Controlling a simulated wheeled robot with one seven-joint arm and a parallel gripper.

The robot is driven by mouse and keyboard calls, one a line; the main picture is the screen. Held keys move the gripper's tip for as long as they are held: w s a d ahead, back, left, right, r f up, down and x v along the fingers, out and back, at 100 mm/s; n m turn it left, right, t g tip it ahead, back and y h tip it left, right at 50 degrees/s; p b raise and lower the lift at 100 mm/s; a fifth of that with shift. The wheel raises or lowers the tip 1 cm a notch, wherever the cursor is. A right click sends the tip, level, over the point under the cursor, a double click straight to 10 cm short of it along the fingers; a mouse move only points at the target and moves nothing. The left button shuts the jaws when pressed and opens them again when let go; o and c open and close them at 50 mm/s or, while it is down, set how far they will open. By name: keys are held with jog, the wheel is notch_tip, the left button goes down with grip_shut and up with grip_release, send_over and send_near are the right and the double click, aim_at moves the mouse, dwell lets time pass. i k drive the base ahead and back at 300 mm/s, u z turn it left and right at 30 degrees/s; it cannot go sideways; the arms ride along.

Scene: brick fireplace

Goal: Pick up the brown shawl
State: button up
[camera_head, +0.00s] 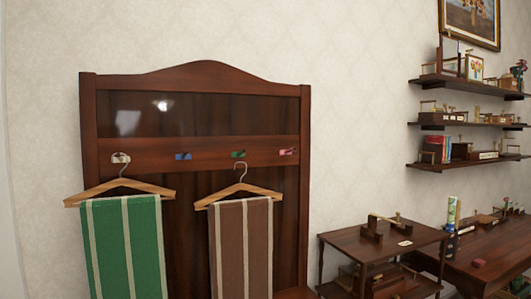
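The brown shawl (231,250) has pale vertical stripes and hangs folded over a wooden hanger (262,191). The hanger's hook is at the green peg (238,154) on a dark wooden rack panel (200,152). The shawl's lower end is cut off by the bottom of the view. My gripper is not in view.
A green striped shawl (107,250) hangs on another hanger (72,200) at the left, under the white peg (121,158). Blue (183,156) and pink (287,151) pegs are bare. A small tiered table (345,239), a desk (500,262) and wall shelves (440,166) with small objects stand at the right.

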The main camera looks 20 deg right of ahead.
aim_at(240, 231)
jog(key=z, duration=0.8)
jog(key=i, duration=0.85)
jog(key=z, duration=0.55)
jog(key=i, duration=0.7)
jog(key=u, duration=0.4)
